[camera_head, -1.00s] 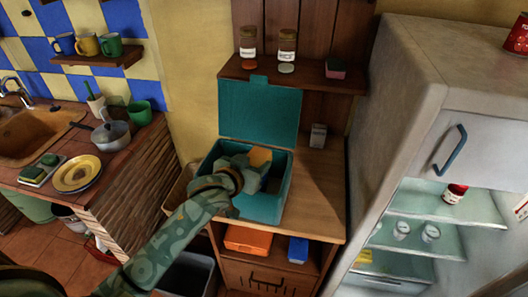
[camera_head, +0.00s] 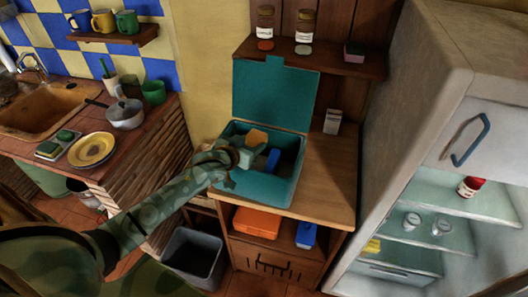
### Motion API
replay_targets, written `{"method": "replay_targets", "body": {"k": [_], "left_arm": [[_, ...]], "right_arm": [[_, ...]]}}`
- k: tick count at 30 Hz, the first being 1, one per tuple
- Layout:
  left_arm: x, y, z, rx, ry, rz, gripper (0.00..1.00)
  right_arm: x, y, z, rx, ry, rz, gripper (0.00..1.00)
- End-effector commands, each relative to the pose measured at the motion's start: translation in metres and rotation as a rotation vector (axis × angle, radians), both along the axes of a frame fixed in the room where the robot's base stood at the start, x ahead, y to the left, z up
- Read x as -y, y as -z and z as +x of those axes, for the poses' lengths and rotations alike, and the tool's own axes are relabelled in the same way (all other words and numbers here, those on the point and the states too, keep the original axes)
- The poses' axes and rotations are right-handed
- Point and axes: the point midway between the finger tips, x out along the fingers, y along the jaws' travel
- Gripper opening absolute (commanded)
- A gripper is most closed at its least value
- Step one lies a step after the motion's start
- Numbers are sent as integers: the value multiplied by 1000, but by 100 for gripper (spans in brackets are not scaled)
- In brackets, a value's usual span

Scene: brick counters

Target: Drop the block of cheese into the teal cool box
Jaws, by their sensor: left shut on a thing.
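The teal cool box (camera_head: 268,188) stands on the wooden counter with its lid (camera_head: 275,95) raised upright behind it. My left gripper (camera_head: 251,148) reaches in from the left over the box opening. It is shut on the block of cheese (camera_head: 257,138), a yellow-orange piece that shows just past the fingers. The cheese appears over the left part of the opening. I cannot tell its exact height above the box floor. A blue item (camera_head: 273,159) is inside the box, right of the gripper. My right gripper is out of view.
A shelf (camera_head: 320,62) with jars is above the box. A small carton (camera_head: 332,121) stands on the counter to the right. The fridge (camera_head: 420,130) stands open at right. A grey bin (camera_head: 195,255) is on the floor. The counter right of the box is mostly clear.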

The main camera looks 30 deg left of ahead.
Motion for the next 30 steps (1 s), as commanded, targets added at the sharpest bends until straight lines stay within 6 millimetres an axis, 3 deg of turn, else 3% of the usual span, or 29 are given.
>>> {"method": "replay_targets", "body": {"k": [8, 9, 11, 12, 23, 30], "left_arm": [[0, 0, 0, 3, 0, 0, 20], [0, 0, 0, 3, 0, 0, 55], [0, 0, 0, 3, 0, 0, 72], [0, 1, 0, 3, 0, 0, 75], [0, -1, -7, 0, 0, -1, 75], [-1, -22, -58, -1, 1, 0, 75]], "right_arm": [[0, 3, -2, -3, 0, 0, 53], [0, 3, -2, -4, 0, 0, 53], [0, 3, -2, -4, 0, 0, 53], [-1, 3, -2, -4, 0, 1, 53], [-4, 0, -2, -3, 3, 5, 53], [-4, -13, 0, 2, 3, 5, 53]]}}
